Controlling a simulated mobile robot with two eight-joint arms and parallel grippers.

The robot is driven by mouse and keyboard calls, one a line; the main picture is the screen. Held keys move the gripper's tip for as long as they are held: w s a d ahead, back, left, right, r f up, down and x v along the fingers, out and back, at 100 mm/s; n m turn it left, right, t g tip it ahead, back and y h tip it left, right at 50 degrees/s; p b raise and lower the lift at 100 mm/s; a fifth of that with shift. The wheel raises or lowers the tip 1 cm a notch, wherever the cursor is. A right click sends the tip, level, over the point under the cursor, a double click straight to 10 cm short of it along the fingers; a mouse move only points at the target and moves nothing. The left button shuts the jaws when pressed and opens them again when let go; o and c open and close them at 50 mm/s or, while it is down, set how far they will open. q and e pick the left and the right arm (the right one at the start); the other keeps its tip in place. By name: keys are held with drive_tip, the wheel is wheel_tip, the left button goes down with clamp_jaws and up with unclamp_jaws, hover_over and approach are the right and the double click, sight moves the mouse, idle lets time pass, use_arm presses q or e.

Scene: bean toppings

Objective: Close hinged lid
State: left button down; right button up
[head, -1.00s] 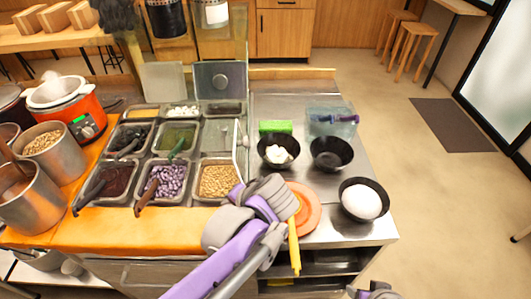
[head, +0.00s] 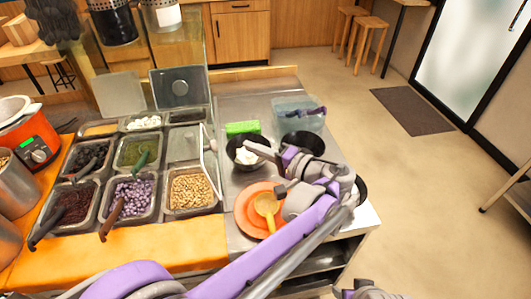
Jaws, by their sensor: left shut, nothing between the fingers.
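Two raised lids stand at the back of the topping trays: a plain grey one (head: 118,94) and a darker one with a round knob (head: 180,88). A third thin panel (head: 211,168) stands nearly edge-on at the right side of the trays, beside the peanut tray (head: 190,189). My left gripper (head: 252,147) is shut and empty, over the right counter near the black bowl with white contents (head: 244,160). It is to the right of the thin panel and apart from it. Part of what looks like my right gripper (head: 365,291) shows at the bottom edge; its fingers are unclear.
A yellow ladle (head: 266,208) lies on an orange plate (head: 250,222) below my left gripper. Another black bowl (head: 302,139), a green block (head: 242,128) and a clear blue bin (head: 290,108) stand behind. My arm partly hides another bowl at right.

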use_arm(q)
drive_tip(key=a+f, duration=0.1)
drive_tip(key=a, duration=0.5)
drive_tip(key=shift+w+a, duration=0.35)
drive_tip(key=shift+w, duration=0.1)
